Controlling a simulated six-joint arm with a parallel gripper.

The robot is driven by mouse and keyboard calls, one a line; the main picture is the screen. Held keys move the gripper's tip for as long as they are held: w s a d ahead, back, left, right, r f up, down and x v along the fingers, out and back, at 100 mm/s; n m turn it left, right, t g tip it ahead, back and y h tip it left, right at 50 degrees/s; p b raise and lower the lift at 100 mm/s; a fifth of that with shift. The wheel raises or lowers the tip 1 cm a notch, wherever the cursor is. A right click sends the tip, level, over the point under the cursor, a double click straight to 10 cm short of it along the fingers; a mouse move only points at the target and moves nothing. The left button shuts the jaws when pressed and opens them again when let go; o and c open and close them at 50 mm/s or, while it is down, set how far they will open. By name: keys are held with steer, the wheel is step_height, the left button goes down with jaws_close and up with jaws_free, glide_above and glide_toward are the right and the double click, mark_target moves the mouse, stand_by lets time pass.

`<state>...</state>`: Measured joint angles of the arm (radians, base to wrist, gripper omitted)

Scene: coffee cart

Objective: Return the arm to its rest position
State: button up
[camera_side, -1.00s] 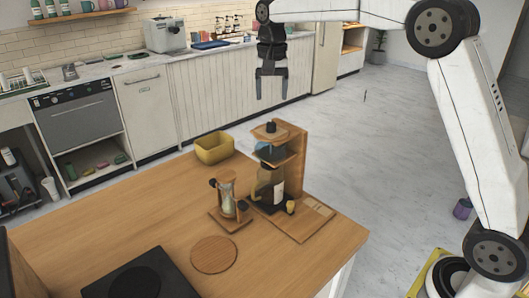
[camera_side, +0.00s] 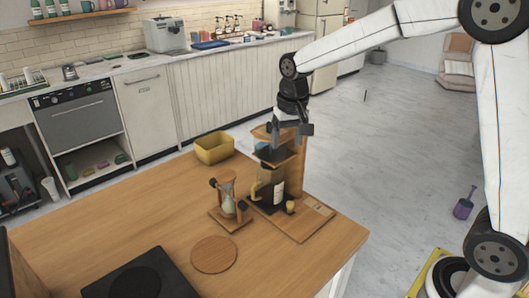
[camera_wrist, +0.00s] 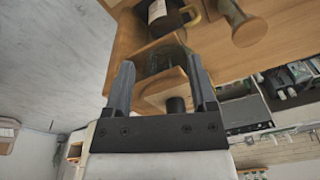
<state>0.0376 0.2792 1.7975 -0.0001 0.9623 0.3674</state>
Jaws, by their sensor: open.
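My gripper (camera_side: 287,140) is open and points down at the top of the wooden coffee stand (camera_side: 298,170) in the side view. It hides the stand's dark top knob there. In the wrist view my gripper's two fingers (camera_wrist: 160,82) are spread, with the wooden top piece (camera_wrist: 152,94) and its dark knob (camera_wrist: 176,105) seen between them. Whether the fingers touch the wood I cannot tell. The dark glass carafe (camera_side: 266,190) with a pale label stands below on the stand's base.
A yellow bin (camera_side: 214,148) sits at the table's back edge, and a round wooden board (camera_side: 214,254) lies in front. The wooden table's (camera_side: 110,215) left part is clear. Open floor lies behind and to the right.

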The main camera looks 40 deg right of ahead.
steer(key=s+a+f+n, duration=0.1)
steer(key=s+f+n, duration=0.1)
steer(key=s+f, duration=0.3)
steer(key=s+f+n+t, duration=0.1)
steer(key=s+f, duration=0.4)
steer(key=s, duration=0.6)
steer(key=shift+s+a+f+n, duration=0.3)
steer(key=shift+a+n, duration=0.05)
steer(key=shift+n, duration=0.45)
